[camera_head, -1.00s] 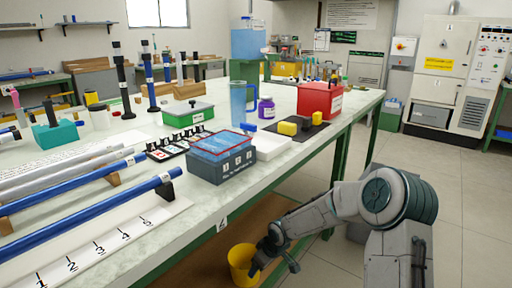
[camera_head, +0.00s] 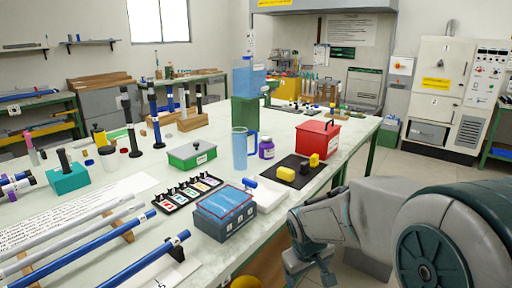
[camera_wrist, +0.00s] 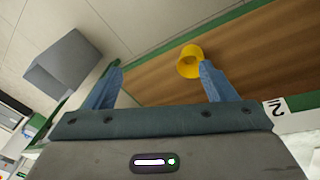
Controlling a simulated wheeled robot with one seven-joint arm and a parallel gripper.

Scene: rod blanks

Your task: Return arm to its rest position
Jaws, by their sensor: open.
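My gripper (camera_head: 312,272) hangs beside the table's near right edge in the head view, below my folded arm. In the wrist view its two blue fingers (camera_wrist: 160,84) are spread wide with nothing between them. A yellow bucket (camera_wrist: 190,62) shows beyond the fingers, over the brown lower shelf (camera_wrist: 150,80), apart from the gripper. In the head view only the top of this bucket (camera_head: 248,282) shows at the bottom edge.
Open floor lies right of the table.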

